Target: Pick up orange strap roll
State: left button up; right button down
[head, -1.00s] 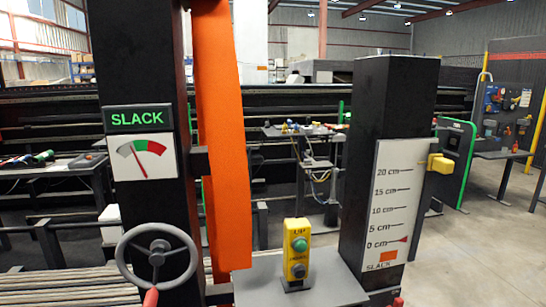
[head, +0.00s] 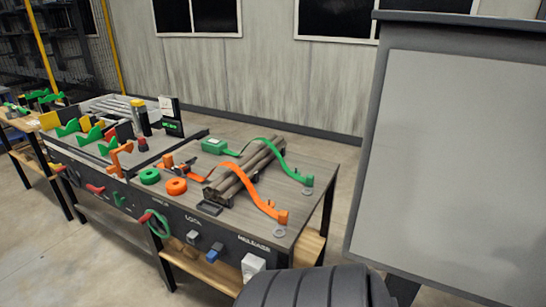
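An orange strap roll (head: 176,187) lies on the dark-fronted workbench (head: 318,172), near its front edge. A green strap roll (head: 149,176) lies just to its left. A loose orange strap (head: 247,187) runs over a bundle of grey-brown bars (head: 250,165) to the right, and a green strap (head: 278,158) crosses the same bundle farther back. Neither of my grippers shows in the head view.
A large grey board (head: 455,150) stands at the right. A dark rounded ribbed object (head: 315,288) fills the bottom foreground. Small tools and clamps hang on the bench front. Concrete floor (head: 75,260) is open at the lower left.

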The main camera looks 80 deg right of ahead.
aim_at(175, 187)
jog(key=z, duration=1.85)
